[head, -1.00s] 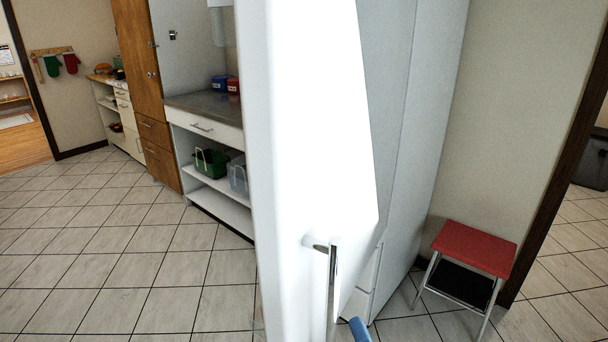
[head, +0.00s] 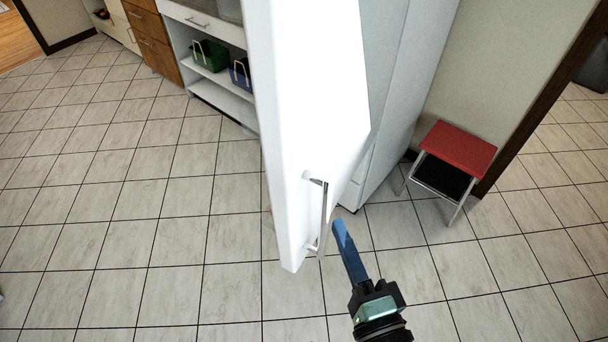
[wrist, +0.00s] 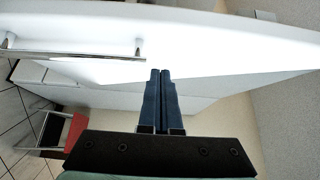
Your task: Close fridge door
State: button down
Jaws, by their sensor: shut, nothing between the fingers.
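The white fridge door (head: 310,120) stands open, its edge toward me, in the middle of the head view. A metal bar handle (head: 323,215) runs upright near its lower end. The door also spans the top of the wrist view (wrist: 210,40), with the handle (wrist: 70,54) at the left. My gripper (head: 338,224) is just right of the handle in the head view. Its blue fingers are shut together and empty, pointing at the door in the wrist view (wrist: 160,75). I cannot tell whether the fingertips touch the door. The fridge body (head: 405,100) is behind the door.
A red-topped step stool (head: 458,150) stands at the right by the wall. A shelf unit (head: 225,80) with a green basket (head: 211,54) is at the back left. The tiled floor (head: 150,230) is clear on the left.

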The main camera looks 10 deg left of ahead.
jog(key=p, duration=0.2)
send_near(296, 168)
jog(key=w+d, duration=0.1)
jog(key=w, duration=0.3)
jog(key=shift+w+a+p, duration=0.4)
jog(key=shift+a+p, duration=0.1)
jog(key=shift+a, duration=0.35)
jog(key=shift+w+a+p, duration=0.4)
jog(key=shift+a+p, duration=0.05)
jog(key=shift+a, duration=0.4)
jog(key=shift+a, duration=0.15)
